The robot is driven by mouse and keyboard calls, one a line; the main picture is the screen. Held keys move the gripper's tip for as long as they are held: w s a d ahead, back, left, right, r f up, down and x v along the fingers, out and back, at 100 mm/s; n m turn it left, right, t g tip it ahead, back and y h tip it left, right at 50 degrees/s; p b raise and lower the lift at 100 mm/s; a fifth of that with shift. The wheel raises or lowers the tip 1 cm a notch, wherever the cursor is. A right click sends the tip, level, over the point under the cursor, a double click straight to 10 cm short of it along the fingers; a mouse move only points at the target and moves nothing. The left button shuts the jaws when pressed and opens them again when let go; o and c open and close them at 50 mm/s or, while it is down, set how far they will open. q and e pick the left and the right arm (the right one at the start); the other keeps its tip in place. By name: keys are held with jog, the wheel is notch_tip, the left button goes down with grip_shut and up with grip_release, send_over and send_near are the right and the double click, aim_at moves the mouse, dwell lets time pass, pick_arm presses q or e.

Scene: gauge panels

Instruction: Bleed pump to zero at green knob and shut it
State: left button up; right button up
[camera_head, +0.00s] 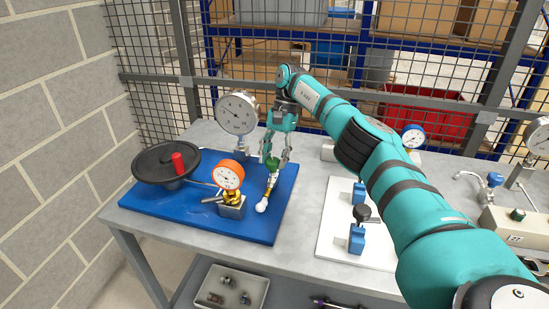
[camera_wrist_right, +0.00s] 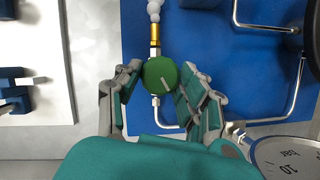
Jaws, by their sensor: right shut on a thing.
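The green knob (camera_head: 272,164) sits on a brass-and-steel valve on the blue board (camera_head: 240,226). My right gripper (camera_head: 273,158) reaches down over it and is shut on it. In the right wrist view the knob (camera_wrist_right: 160,75), with a pale mark line, sits between the fingers (camera_wrist_right: 155,85). The pump's black handwheel (camera_head: 150,165) with a red handle (camera_head: 178,163) is at the board's left. A large grey gauge (camera_head: 238,112) stands at the back and an orange gauge (camera_head: 228,176) at the front; their readings are too small to tell. My left gripper is out of view.
A white plate (camera_head: 335,236) with blue valve handles (camera_head: 357,238) lies right of the board, under my right arm. More gauges (camera_head: 413,136) stand farther right. A tray of fittings (camera_head: 232,288) is on the shelf below. A wire mesh fence (camera_head: 160,60) closes the back.

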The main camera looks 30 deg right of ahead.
aim_at(274, 159)
dwell(0.5)
jog(key=o, duration=1.1)
jog(key=shift+o, duration=0.2)
jog(key=shift+r, duration=0.2)
notch_tip(274, 159, up, 10)
jog(key=shift+f, duration=0.2)
